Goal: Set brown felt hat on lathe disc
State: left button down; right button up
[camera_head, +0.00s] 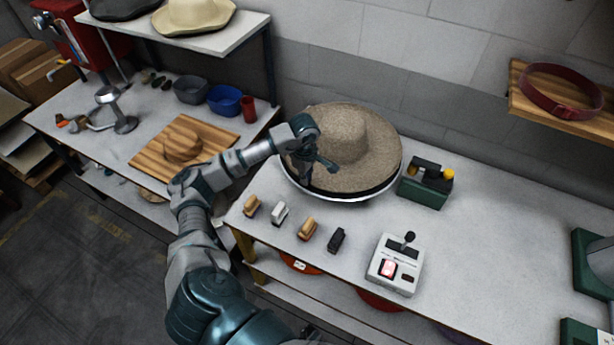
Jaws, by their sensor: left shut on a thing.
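The brown felt hat (368,140) has a wide brim and sits over the round lathe disc (352,199) on the right-hand table. The disc's pale rim shows below the brim at the front and left. The hat looks roughly level, but I cannot tell whether it rests fully on the disc. My left gripper (318,168) is at the left side of the hat, shut on its brim. The fingertips partly hide the brim there. My right gripper is not in view.
Several small brushes (308,228) lie in front of the disc. A control box (396,264) with a lever and lit red button stands at the front, and a green box (426,184) stands right of the disc. The table's right middle is clear. A shelf (215,38) with hats is at upper left.

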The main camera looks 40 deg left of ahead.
pick_arm(q)
jog(key=shift+a+f, duration=0.2)
jog(key=shift+f, duration=0.05)
jog(key=shift+d, duration=0.1)
jog(key=c, duration=1.6)
grip_release()
jog(key=shift+d, duration=0.1)
jog(key=o, duration=0.5)
jog(key=shift+d, duration=0.1)
jog(key=shift+c, duration=0.2)
jog(key=shift+r, duration=0.1)
notch_tip(320, 180, up, 12)
jog(key=shift+s, duration=0.15)
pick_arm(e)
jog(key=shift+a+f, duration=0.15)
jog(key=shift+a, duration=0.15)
